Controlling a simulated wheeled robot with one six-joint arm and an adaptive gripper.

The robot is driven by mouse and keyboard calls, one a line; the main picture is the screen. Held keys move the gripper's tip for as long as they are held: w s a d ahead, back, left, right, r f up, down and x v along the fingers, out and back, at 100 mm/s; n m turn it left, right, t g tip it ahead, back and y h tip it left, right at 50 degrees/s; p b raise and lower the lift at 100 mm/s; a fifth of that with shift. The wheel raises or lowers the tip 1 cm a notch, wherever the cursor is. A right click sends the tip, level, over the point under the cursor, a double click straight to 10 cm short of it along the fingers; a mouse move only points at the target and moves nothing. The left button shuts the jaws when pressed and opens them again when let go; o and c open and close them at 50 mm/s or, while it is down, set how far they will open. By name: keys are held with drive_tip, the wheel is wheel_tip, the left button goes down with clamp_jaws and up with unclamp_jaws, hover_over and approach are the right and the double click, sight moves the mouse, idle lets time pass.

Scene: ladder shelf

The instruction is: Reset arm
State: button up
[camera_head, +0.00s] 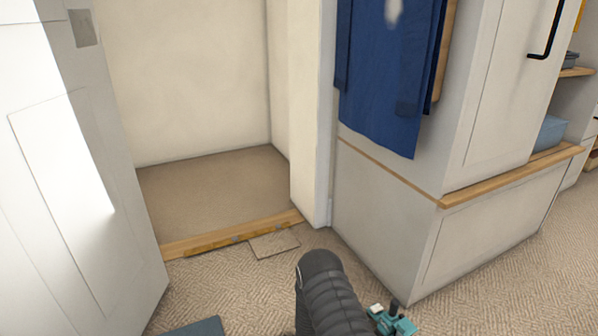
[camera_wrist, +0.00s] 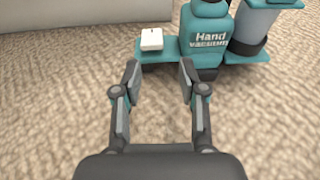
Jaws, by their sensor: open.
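My gripper (camera_wrist: 160,70) shows in the wrist view with its two fingers apart and nothing between them. Ahead of its fingertips is a teal hand vacuum (camera_wrist: 203,50) with the words "Hand vacuum" on it, beside a clear-grey cylinder (camera_wrist: 255,22) and a teal base holding a small white box (camera_wrist: 152,39). Whether the right fingertip touches the teal base cannot be told. In the head view, my dark arm rises at the bottom middle, and the gripper's fingers cannot be made out there.
A white door (camera_head: 70,190) stands at the left of an open closet (camera_head: 205,190) with a wooden sill (camera_head: 230,234). A white cabinet (camera_head: 400,230) with a blue cloth (camera_head: 385,85) stands at the right. Carpet (camera_head: 240,280) lies in front, with a flat dark-teal item (camera_head: 195,328) at the bottom.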

drive_tip(key=s+g, duration=0.1)
drive_tip(key=s, duration=0.1)
drive_tip(key=s+f+m+g, duration=0.1)
drive_tip(key=s, duration=0.2)
drive_tip(key=s+d+f+m+g, duration=0.1)
drive_tip(key=s, duration=0.1)
drive_tip(key=shift+s+d+g, duration=0.1)
drive_tip(key=shift+s+g, duration=0.3)
drive_tip(key=s+r+m+g, duration=0.2)
drive_tip(key=s+r, duration=0.1)
drive_tip(key=s+r+m+g, duration=0.1)
drive_tip(key=shift+s+a+r+m+y, duration=0.25)
drive_tip(key=shift+m+y, duration=0.15)
drive_tip(key=s+a+r+m+t+y+p, duration=0.2)
drive_tip(key=s+a+r+m+y, duration=0.2)
drive_tip(key=r, duration=1.5)
drive_tip(key=s+a+r+m+t+y+p, duration=0.2)
drive_tip(key=s+r+m, duration=0.5)
drive_tip(key=r, duration=1.2)
drive_tip(key=s+a+r+m+t+y+p, duration=0.2)
drive_tip(key=s+a+r+m+y+p, duration=0.2)
drive_tip(key=s+r, duration=0.7)
drive_tip(key=a+r+m+y, duration=0.1)
drive_tip(key=a+r+y, duration=0.1)
drive_tip(key=r, duration=0.7)
drive_tip(key=shift+a+m+t+y, duration=0.3)
drive_tip(key=shift+a+y, duration=0.1)
drive_tip(key=shift+a, duration=0.15)
